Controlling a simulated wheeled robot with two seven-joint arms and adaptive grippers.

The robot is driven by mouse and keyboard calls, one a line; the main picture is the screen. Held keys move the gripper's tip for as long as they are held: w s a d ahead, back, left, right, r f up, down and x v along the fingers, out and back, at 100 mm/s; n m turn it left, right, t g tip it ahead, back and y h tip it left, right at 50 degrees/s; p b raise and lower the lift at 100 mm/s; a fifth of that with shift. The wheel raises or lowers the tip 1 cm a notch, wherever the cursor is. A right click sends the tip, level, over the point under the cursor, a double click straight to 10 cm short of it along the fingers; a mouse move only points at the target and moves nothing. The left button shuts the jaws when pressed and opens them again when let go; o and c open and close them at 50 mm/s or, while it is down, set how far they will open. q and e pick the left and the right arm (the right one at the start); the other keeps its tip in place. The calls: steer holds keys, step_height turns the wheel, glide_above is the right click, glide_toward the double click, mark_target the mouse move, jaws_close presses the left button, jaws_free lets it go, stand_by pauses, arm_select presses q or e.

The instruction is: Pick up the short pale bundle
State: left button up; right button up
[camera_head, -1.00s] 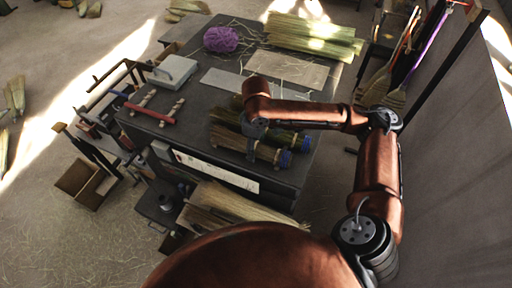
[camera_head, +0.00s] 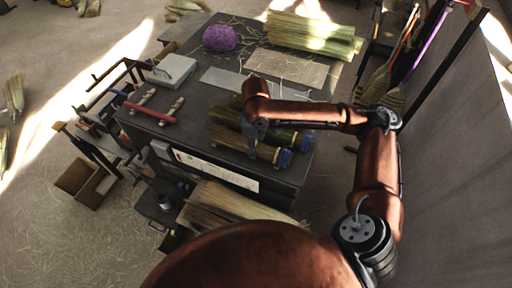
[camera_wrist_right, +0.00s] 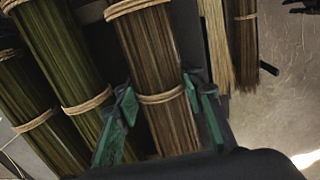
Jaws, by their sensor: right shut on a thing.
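A tan, pale bundle (camera_head: 235,141) with a blue end lies at the front of the dark workbench's bundle row. My right gripper (camera_head: 262,142) reaches down over it from the right. In the right wrist view the bundle (camera_wrist_right: 155,60) runs between the two green fingers of the gripper (camera_wrist_right: 160,113), with cord bands around it. The fingers are shut on its sides. Its lower end is hidden behind the gripper body. I cannot tell if it is off the bench. My left gripper is not in view.
A greener bundle (camera_head: 289,137) lies just behind; green bundles (camera_wrist_right: 65,60) show left in the wrist view. Long straw (camera_head: 235,204) sticks out below the bench front.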

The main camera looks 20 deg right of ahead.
steer(key=shift+r, duration=0.1)
steer(key=shift+r, duration=0.45)
steer(key=r, duration=0.1)
steer(key=r+b, duration=0.1)
steer(key=shift+w+a+r, duration=0.1)
steer(key=shift+a+r, duration=0.15)
steer(key=shift+r, duration=0.05)
arm_select(q)
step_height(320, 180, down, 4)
steer(key=b, duration=0.2)
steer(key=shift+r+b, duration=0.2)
steer(key=shift+b, duration=0.1)
arm_select(e)
steer(key=a+r, duration=0.9)
steer(key=a, duration=0.4)
steer(key=shift+s+a+r, duration=0.2)
steer(key=shift+s+a, duration=0.05)
steer(key=shift+a, duration=0.05)
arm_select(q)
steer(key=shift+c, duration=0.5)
